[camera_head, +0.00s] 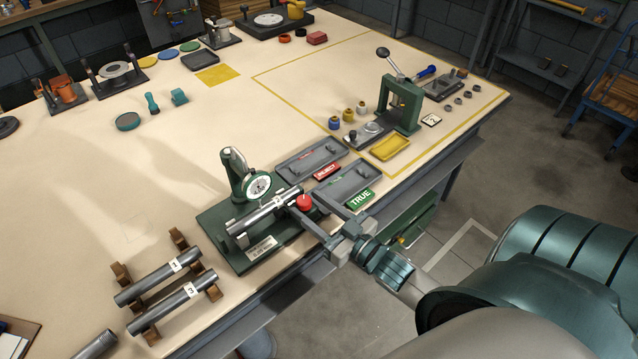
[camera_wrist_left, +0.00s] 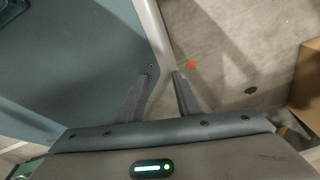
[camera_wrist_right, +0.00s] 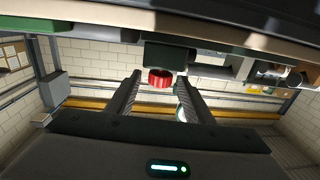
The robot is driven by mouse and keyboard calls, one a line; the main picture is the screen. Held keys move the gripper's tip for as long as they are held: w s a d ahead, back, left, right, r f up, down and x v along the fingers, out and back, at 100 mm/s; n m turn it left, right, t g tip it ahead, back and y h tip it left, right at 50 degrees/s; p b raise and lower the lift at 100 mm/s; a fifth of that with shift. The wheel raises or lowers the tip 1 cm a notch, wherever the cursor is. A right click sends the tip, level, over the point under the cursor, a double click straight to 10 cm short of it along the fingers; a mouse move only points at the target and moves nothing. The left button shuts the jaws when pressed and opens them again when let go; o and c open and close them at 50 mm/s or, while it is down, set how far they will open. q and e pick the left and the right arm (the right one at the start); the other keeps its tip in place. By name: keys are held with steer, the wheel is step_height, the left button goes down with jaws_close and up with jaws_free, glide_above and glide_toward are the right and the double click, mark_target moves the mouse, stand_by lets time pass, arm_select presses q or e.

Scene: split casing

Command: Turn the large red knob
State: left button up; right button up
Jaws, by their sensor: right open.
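The large red knob (camera_head: 304,202) sits at the right end of the green test fixture (camera_head: 217,226), beside a grey metal shaft (camera_head: 262,214) lying across it. A round dial gauge (camera_head: 258,187) stands over the shaft. My right gripper (camera_head: 305,205) is open, with one finger on each side of the knob. In the right wrist view the knob (camera_wrist_right: 160,78) shows between the fingertips; I cannot tell whether either finger touches it. My left gripper (camera_wrist_left: 162,77) is open and empty, seen only in its own wrist view, away from the fixture.
Grey trays with a red REJECT label (camera_head: 327,171) and a green TRUE label (camera_head: 360,199) lie close behind the right gripper. Two numbered shafts (camera_head: 158,278) rest on wooden cradles at the front left. A green press (camera_head: 400,105) stands farther back. The table's left middle is mostly clear.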

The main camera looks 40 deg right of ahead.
steer(key=shift+s, duration=0.15)
steer(key=shift+s+f, duration=0.1)
steer(key=shift+s, duration=0.4)
arm_select(q)
steer(key=w+d+r+t+h+b, duration=0.1)
steer(key=w+d+r+t+b, duration=0.1)
steer(key=w, duration=1.1)
steer(key=d+t+b, duration=0.1)
steer(key=d+b, duration=0.1)
steer(key=d, duration=0.1)
steer(key=shift+w+d+r+t, duration=0.15)
steer(key=shift+w+d+t, duration=0.2)
steer(key=shift+t, duration=0.05)
arm_select(e)
steer(key=s+d, duration=0.2)
steer(key=s, duration=1.4)
steer(key=shift+d, duration=0.4)
arm_select(q)
steer(key=shift+s, duration=0.15)
